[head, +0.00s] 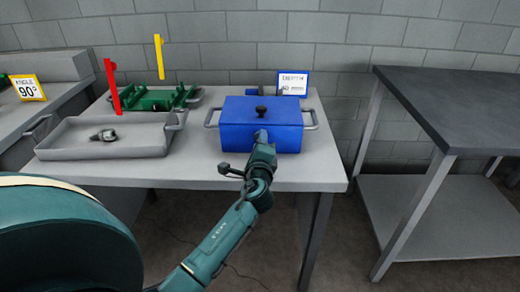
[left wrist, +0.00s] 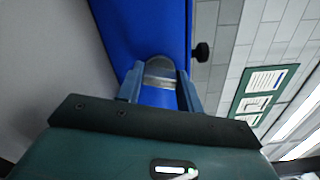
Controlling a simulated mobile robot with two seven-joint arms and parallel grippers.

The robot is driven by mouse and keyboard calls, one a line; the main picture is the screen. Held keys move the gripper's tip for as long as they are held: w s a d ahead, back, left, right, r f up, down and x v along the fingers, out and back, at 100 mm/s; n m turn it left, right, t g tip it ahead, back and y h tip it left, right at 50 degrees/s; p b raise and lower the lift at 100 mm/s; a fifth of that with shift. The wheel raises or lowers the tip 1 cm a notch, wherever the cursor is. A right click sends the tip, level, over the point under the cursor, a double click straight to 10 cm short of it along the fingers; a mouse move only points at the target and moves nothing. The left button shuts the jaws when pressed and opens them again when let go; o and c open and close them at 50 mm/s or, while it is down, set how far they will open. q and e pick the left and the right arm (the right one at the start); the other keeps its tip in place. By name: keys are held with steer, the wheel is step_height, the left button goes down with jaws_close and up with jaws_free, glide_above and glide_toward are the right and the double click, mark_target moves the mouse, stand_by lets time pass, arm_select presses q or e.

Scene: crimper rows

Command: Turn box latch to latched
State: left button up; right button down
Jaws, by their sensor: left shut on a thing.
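The blue box (head: 238,128) stands on the grey table, with a black knob (head: 261,110) on its lid and a grey handle at each side. My left gripper (head: 262,138) is at the box's front face. In the left wrist view the two fingers of my left gripper (left wrist: 160,88) are shut on a round-ended grey metal latch (left wrist: 160,70) on the blue face. Its lower part is hidden between the fingers, and I cannot tell its latched state. My right gripper is out of view.
A grey tray (head: 70,151) with a small metal part (head: 104,135) lies left of the box. Behind it is a green fixture (head: 160,100) with red and yellow uprights. A small sign (head: 292,84) stands behind the box. A dark-topped table (head: 450,100) is at right.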

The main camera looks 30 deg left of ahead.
arm_select(q)
steer(key=shift+f+n+b, duration=0.1)
steer(key=shift+n+b, duration=0.85)
steer(key=shift+n, duration=0.95)
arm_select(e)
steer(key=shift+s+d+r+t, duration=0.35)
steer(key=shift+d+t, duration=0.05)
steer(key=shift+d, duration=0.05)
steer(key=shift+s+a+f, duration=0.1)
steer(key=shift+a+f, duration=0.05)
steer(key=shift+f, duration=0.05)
arm_select(q)
steer(key=o, duration=1)
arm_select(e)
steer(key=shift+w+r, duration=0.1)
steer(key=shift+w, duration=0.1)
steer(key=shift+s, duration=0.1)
